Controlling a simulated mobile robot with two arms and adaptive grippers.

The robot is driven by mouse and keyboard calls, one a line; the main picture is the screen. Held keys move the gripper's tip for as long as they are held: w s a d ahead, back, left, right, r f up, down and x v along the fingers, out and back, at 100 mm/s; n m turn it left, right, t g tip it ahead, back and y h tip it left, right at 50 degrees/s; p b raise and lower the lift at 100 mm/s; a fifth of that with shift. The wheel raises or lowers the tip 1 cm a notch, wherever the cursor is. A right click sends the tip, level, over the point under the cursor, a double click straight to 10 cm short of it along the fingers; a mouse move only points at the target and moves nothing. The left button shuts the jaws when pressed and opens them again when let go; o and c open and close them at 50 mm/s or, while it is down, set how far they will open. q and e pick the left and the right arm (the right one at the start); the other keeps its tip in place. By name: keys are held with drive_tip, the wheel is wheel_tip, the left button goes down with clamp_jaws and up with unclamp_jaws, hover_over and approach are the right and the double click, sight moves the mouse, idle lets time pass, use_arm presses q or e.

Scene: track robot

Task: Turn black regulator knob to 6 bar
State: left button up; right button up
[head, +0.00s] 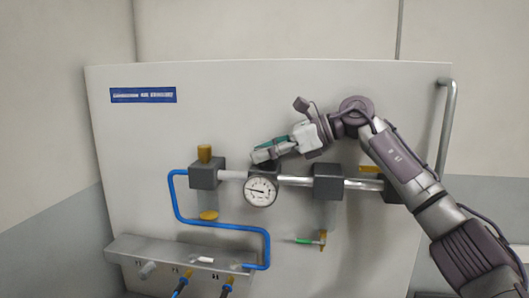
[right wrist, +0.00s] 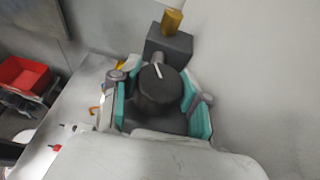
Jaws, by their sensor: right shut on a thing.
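The black regulator knob (right wrist: 157,87) shows in the right wrist view, round, with a white mark line on its top near the far edge. My right gripper (head: 265,153) is shut on the knob, with a teal-lined finger on either side. In the head view the gripper comes in from the right, above the regulator, and hides the knob. The round white pressure gauge (head: 261,191) hangs just below. Its dark needle points roughly left; its numbers are too small to read. My left gripper is out of view.
The pale panel (head: 120,150) carries dark grey blocks (head: 328,180) along a metal pipe, a brass-topped block (right wrist: 170,48), a blue hose (head: 200,223) and a lower shelf (head: 125,250). A vertical handle (head: 447,130) is at the right edge. A red bin (right wrist: 22,74) stands at the left.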

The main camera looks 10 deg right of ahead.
drive_tip(key=shift+f+m+t+b, duration=0.2)
drive_tip(key=shift+m+t+b, duration=0.1)
drive_tip(key=shift+b, duration=0.2)
drive_tip(key=m+t+h+b, duration=0.4)
drive_tip(key=m+h+b, duration=0.1)
drive_tip(key=b, duration=0.2)
drive_tip(key=m+t+h+b, duration=0.4)
drive_tip(key=m+h+b, duration=0.1)
drive_tip(key=m+b, duration=0.1)
drive_tip(key=shift+a+b, duration=0.15)
drive_tip(key=shift+b, duration=0.65)
drive_tip(key=shift+m+h+b, duration=0.6)
drive_tip(key=shift+m+h, duration=0.3)
drive_tip(key=shift+r+m+h+b, duration=0.15)
drive_tip(key=shift+m+h+b, duration=0.15)
drive_tip(key=shift+m+h, duration=0.75)
drive_tip(key=shift+r+m+h, duration=0.1)
drive_tip(key=shift+m+h, duration=0.75)
drive_tip(key=shift+h, duration=0.4)
drive_tip(key=shift+m+g+h+p, duration=0.45)
drive_tip(key=shift+m+h, duration=0.35)
drive_tip(key=shift+h, duration=0.2)
drive_tip(key=m+g+h+p, duration=0.2)
drive_tip(key=m+h, duration=0.1)
drive_tip(key=shift+r+p, duration=0.15)
drive_tip(key=shift+p, duration=0.15)
drive_tip(key=shift+f+m+g+h+p, duration=0.2)
drive_tip(key=shift+m+g+h+p, duration=0.5)
drive_tip(key=shift+m+g+p, duration=0.25)
